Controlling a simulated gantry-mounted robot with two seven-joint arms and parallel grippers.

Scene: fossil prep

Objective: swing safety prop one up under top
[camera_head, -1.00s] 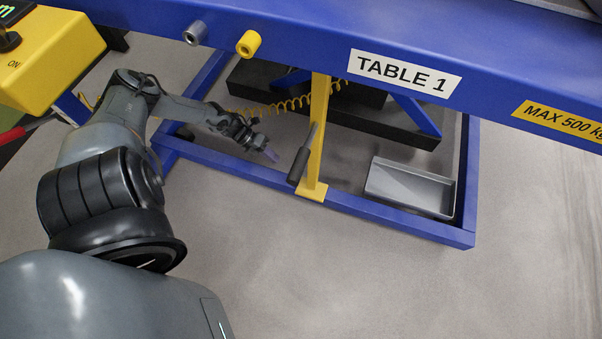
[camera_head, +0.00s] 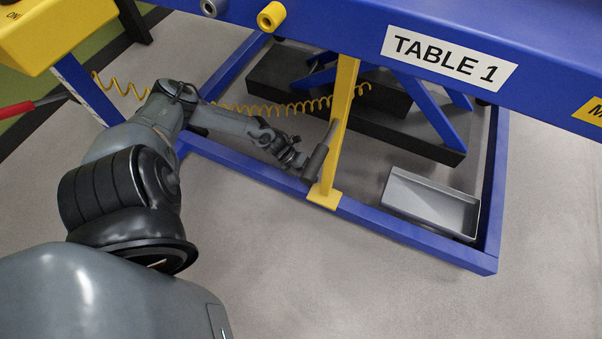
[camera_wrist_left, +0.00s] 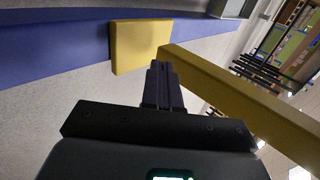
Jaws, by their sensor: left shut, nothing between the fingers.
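The yellow safety prop (camera_head: 342,108) stands nearly upright, its foot at the blue base frame (camera_head: 385,225) and its upper part passing behind the edge of the blue top (camera_head: 345,25). I cannot tell whether its upper end touches the top. A dark grey handle (camera_head: 315,163) with a thin rod slants beside the prop's lower half. My left gripper (camera_head: 304,163) is close to the left of the handle, its tips partly hidden there. In the left wrist view my left gripper (camera_wrist_left: 162,82) is shut and empty, its fingers between the yellow foot plate (camera_wrist_left: 140,46) and the yellow bar (camera_wrist_left: 235,95). My right gripper is not in view.
A grey metal tray (camera_head: 430,203) lies inside the base frame at right. A coiled yellow cable (camera_head: 240,108) runs behind my left arm. A yellow control box (camera_head: 60,30) is at upper left. The floor in front is clear.

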